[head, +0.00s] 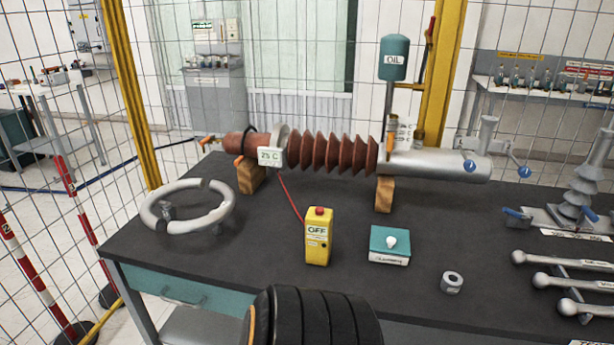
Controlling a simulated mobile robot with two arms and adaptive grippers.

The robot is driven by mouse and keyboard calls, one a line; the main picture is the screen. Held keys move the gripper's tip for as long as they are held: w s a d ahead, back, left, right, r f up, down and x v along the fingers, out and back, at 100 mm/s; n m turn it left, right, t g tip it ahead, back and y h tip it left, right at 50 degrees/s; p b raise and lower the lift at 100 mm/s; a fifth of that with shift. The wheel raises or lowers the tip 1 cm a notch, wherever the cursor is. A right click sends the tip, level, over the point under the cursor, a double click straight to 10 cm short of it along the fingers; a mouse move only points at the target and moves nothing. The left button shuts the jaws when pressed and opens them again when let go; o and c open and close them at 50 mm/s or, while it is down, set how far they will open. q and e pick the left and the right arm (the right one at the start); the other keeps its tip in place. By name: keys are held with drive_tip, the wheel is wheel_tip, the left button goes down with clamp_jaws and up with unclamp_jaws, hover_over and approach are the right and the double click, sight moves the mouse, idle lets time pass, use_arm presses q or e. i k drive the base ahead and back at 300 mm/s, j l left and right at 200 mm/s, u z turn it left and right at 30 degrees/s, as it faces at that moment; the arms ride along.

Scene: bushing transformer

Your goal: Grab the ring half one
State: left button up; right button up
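A light grey ring (224,205) lies at the left end of the dark table top. It looks made of two curved halves, with a dark seam at its back edge and another break near its front left. A small grey fitting (166,210) shows inside its left side. I cannot tell which half is ring half one. Neither of my grippers is in view.
The table (270,225) also carries a brown ribbed bushing (335,152) on wooden blocks, a yellow box (318,238), a teal box (389,245), a grey nut (452,282) and several rods (560,285). Wire fencing stands behind. Table room beside the ring is clear.

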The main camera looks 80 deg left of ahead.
sight(147, 216)
drive_tip(key=u, duration=3.65)
